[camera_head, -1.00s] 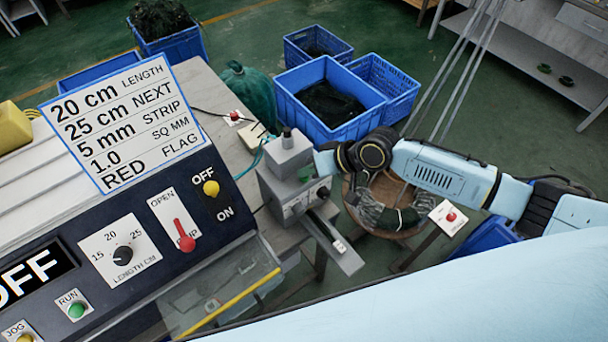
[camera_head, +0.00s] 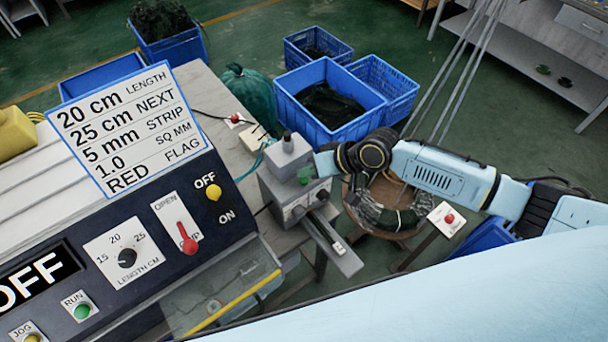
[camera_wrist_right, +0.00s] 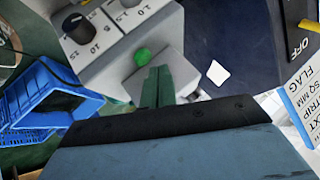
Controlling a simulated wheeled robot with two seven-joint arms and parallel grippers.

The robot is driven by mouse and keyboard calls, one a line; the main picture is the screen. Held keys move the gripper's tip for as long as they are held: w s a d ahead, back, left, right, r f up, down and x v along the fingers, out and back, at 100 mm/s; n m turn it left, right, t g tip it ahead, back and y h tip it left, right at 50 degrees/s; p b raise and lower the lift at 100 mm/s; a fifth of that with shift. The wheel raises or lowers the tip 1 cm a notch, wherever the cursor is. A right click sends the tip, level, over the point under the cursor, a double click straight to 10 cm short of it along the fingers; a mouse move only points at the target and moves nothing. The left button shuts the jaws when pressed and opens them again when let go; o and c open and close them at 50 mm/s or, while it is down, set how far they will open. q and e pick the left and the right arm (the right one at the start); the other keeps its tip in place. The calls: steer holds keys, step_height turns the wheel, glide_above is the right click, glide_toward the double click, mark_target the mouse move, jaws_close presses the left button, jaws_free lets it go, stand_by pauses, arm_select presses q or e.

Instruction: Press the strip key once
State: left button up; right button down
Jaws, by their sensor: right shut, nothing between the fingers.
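The strip key looks to be the round green button (camera_wrist_right: 142,56) on the grey machine's face in the wrist view. In the head view a green patch (camera_head: 306,175) shows on the same small grey machine (camera_head: 287,157), beside my right gripper. My right gripper (camera_wrist_right: 152,72) is shut and empty, its green fingertips right at the button's lower edge. I cannot tell whether they touch it. In the head view the right gripper (camera_head: 322,165) points left at the machine, its fingers mostly hidden. My left gripper is not in view.
The grey machine has dials (camera_wrist_right: 76,25) beside the button and a chute (camera_head: 336,250) sloping from its front. A console (camera_head: 130,250) with switches and a sign (camera_head: 128,128) stands at left. Blue crates (camera_head: 330,100) stand behind, and a coil (camera_head: 395,210) sits below my right arm.

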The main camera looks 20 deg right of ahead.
mark_target(308, 183)
steer(key=shift+r, duration=0.1)
step_height(308, 183, up, 5)
steer(key=p, duration=0.4)
steer(key=shift+p, duration=0.4)
stand_by(0.6)
